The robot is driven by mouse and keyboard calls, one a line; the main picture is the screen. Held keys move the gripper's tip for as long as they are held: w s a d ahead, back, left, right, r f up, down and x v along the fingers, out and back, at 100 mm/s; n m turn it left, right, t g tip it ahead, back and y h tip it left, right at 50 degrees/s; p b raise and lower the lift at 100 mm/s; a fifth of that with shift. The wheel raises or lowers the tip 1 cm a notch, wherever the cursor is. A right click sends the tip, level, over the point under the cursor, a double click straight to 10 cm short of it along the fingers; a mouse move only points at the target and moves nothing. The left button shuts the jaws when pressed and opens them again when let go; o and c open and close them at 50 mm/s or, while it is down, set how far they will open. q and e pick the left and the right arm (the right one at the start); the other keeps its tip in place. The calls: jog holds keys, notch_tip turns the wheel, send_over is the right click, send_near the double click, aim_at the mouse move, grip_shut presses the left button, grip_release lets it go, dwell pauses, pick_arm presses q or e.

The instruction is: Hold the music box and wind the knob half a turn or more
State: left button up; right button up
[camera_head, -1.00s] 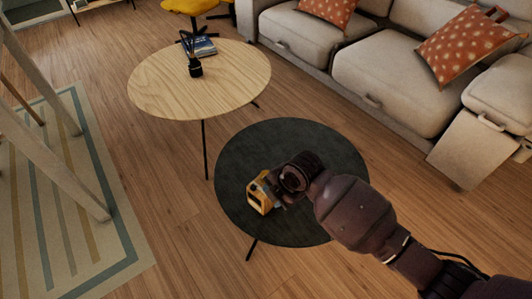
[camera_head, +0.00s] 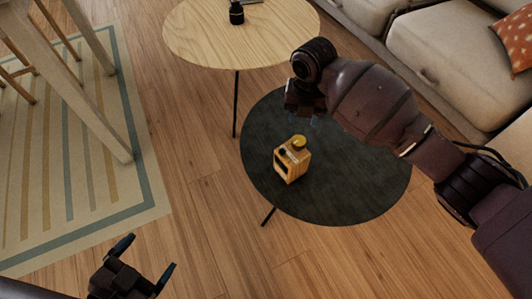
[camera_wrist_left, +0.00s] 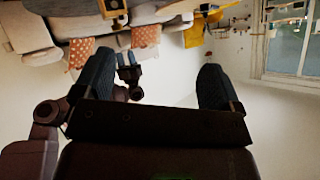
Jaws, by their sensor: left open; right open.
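The music box (camera_head: 290,166) is a small wooden-coloured box standing upright on the dark round table (camera_head: 350,185). A yellow round piece (camera_head: 299,142) sits on its top, and a dark round spot shows on its side; I cannot tell which is the knob. My right gripper (camera_head: 304,112) is open, beyond and above the box and apart from it, pointing down. My left gripper (camera_head: 145,263) is open and empty at the lower left, over the floor and well away from the box. Its two spread fingers also show in the left wrist view (camera_wrist_left: 155,85).
A pale wooden round table (camera_head: 205,40) with a dark vase (camera_head: 236,14) stands behind. A beige sofa (camera_head: 435,45) is at upper right. A striped rug (camera_head: 85,185) and wooden legs are at left. Floor between rug and dark table is clear.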

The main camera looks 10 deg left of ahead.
pick_arm(q)
jog(key=shift+o, duration=0.7)
jog(key=w+d+r+m+t+h, duration=0.3)
jog(key=w+d+r+m+h, duration=0.2)
jog(key=w+m, duration=0.3)
jog(key=shift+w+r+m+h, duration=0.2)
jog(key=shift+m+h, duration=0.2)
jog(key=shift+m, duration=0.8)
jog(key=n+g+h, duration=0.2)
jog(key=n+h, duration=0.3)
jog(key=n, duration=0.3)
send_near(285, 157)
jog(key=x, duration=0.3)
jog(key=r+x, duration=0.1)
jog(key=x, duration=0.6)
jog(key=shift+r, duration=0.3)
jog(key=c, duration=1)
jog(key=shift+c, duration=0.2)
